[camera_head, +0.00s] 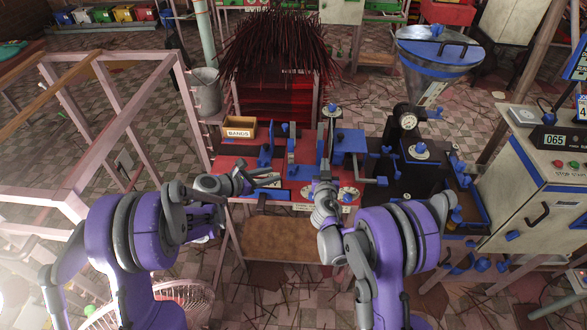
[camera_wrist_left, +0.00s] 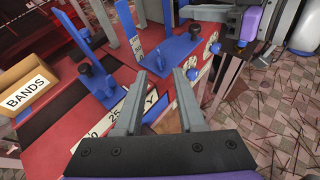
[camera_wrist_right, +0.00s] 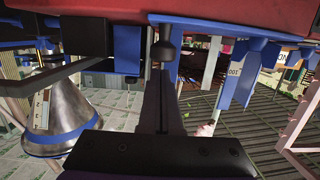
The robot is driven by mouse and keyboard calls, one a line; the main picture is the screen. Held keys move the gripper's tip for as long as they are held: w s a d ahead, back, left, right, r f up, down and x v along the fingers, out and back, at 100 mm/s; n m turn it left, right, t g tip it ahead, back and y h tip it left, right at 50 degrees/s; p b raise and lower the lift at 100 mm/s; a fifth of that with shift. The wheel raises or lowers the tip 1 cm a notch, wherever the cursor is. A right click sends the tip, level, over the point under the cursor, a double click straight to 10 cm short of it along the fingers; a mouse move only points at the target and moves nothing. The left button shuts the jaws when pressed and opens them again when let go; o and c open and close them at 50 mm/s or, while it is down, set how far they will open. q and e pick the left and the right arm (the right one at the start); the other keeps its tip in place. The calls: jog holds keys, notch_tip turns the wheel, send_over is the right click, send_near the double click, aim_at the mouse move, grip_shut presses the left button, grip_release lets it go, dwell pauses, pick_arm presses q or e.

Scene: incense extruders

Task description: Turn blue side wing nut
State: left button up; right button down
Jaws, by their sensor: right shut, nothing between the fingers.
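My left gripper (camera_head: 250,182) is open and empty over the front of the red bench (camera_head: 225,165). In the left wrist view its two fingers (camera_wrist_left: 160,78) stand apart beside a blue plate (camera_wrist_left: 172,50). Small blue knobs (camera_wrist_left: 193,76) sit on round dials along the bench front. My right gripper (camera_head: 325,178) is upright at the bench. In the right wrist view its fingers (camera_wrist_right: 160,75) are together, just below a dark round knob (camera_wrist_right: 163,50) beside a blue block (camera_wrist_right: 128,50). I cannot tell whether they touch. I cannot tell which blue part is the side wing nut.
A wooden BANDS box (camera_head: 240,128) stands at the bench's back left. A dark press with a gauge (camera_head: 406,118) and a metal hopper (camera_head: 432,75) stand to the right. A white cabinet (camera_head: 530,180) is at far right, and a pink frame (camera_head: 110,110) at left.

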aim_at(292, 169)
pick_arm(q)
jog(key=shift+n, duration=0.4)
jog(key=x, duration=1.1)
jog(key=shift+w, duration=0.2)
grip_shut()
